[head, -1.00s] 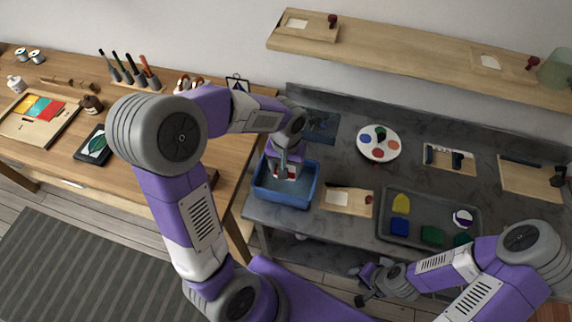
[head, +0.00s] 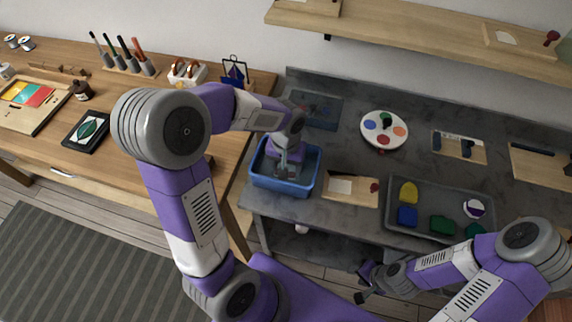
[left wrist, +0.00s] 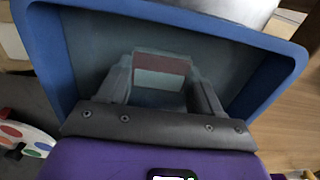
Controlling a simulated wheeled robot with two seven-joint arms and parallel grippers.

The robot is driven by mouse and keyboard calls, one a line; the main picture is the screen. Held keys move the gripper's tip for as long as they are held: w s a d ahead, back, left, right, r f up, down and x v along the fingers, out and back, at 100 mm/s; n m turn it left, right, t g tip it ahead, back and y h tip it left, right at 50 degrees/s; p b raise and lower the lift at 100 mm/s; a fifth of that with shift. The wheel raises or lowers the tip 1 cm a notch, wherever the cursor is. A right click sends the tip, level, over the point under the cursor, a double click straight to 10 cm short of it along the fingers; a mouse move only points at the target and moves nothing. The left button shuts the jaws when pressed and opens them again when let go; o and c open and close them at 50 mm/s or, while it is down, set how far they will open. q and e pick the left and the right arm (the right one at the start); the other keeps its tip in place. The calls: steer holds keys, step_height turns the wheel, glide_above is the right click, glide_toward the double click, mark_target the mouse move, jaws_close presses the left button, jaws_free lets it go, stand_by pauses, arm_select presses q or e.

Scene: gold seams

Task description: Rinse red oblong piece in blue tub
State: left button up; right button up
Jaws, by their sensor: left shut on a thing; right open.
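The blue tub (head: 272,186) stands at the left end of the grey bench and holds greyish water. My left gripper (head: 287,170) points down inside the tub. In the left wrist view the left gripper (left wrist: 160,78) is shut on the red oblong piece (left wrist: 162,64), which shows a dull red band and a pale face between the fingers. The piece looks to be in the water, inside the tub walls (left wrist: 60,55). In the head view the piece is not clearly seen behind the gripper. My right gripper (head: 366,283) is open and empty, in front of the bench.
A small board (head: 340,188) lies right of the tub. A grey tray (head: 420,195) with coloured pieces lies further right. A round palette (head: 384,130) lies behind. A wooden table (head: 150,150) stands to the left. A shelf (head: 430,30) hangs above the bench.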

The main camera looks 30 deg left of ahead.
arm_select(q)
steer(key=shift+w+d, duration=0.1)
steer(key=shift+d, duration=0.2)
steer(key=shift+d, duration=0.3)
steer(key=shift+w, duration=0.1)
steer(key=shift+a, duration=0.2)
stand_by(0.3)
steer(key=shift+s+a, duration=0.2)
steer(key=shift+a, duration=0.2)
stand_by(0.3)
step_height(320, 180, up, 12)
steer(key=p, duration=0.9)
steer(key=shift+f+p, duration=0.2)
steer(key=shift+p, duration=0.2)
stand_by(1.9)
